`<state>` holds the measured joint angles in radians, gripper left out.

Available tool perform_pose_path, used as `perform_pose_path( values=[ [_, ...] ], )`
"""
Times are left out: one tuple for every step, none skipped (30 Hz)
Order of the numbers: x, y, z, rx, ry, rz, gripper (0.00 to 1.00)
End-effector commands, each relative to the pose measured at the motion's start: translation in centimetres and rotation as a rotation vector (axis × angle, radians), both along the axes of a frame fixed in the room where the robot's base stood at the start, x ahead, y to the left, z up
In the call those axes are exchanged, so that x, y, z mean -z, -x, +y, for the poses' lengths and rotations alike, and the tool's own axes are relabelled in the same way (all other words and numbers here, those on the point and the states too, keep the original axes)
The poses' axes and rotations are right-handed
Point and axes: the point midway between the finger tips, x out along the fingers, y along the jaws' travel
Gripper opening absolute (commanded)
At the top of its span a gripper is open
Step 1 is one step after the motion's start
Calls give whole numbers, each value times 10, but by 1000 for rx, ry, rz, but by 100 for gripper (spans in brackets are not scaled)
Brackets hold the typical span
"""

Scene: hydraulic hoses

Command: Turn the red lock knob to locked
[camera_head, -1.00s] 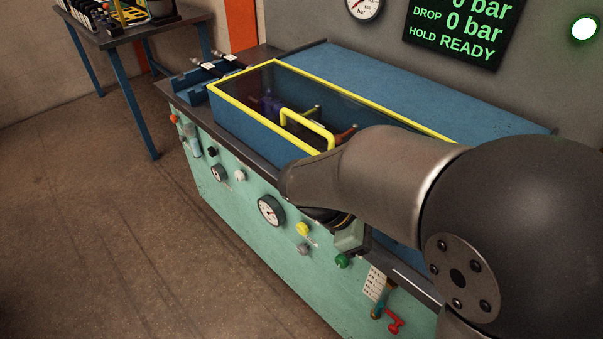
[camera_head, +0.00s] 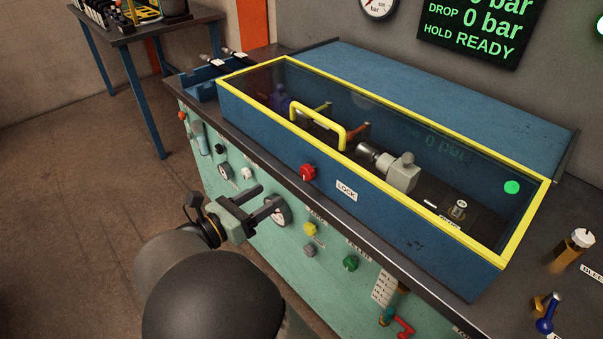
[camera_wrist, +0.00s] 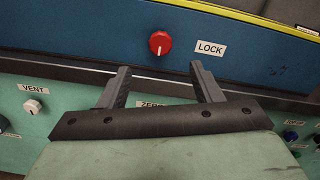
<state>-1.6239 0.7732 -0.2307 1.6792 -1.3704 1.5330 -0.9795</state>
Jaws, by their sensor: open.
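The red lock knob (camera_head: 308,172) is on the blue front wall of the yellow-framed box, left of the white LOCK label (camera_head: 346,190). In the wrist view the knob (camera_wrist: 159,43) sits beyond and between the fingertips, with a small pale mark on its face. My gripper (camera_head: 268,198) is open and empty, in front of the bench and apart from the knob. In the wrist view the two fingers of my gripper (camera_wrist: 161,70) point toward the blue wall. The clear lid (camera_head: 400,140) with its yellow handle (camera_head: 317,127) is down on the box.
The dark bench edge (camera_head: 290,178) runs below the box. A brass fitting (camera_head: 572,251) stands at the right. The display reads HOLD READY.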

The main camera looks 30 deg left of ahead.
Motion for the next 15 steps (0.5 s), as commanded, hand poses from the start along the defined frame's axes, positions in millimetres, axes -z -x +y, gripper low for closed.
perform_pose_path(
  values=[
    [-1,-12,-4,4,0,-2,59],
    [-1,-18,-5,4,0,-2,59],
    [-1,-27,-8,4,0,-1,59],
    [-1,-33,-9,4,0,0,59],
    [-1,-40,-10,3,-1,0,59],
    [-1,-49,-13,4,-1,-1,59],
    [-1,-55,-14,4,0,-1,59],
    [-1,-61,-16,4,0,0,59],
    [0,-68,-18,4,0,0,59],
    [0,-74,-19,3,0,0,59],
    [0,-79,-20,3,0,-1,59],
    [-1,-85,-22,3,0,-1,59],
    [0,-90,-23,2,0,0,59],
    [0,-93,-23,2,0,0,59],
    [0,-98,-25,2,-1,0,59]
  ],
)
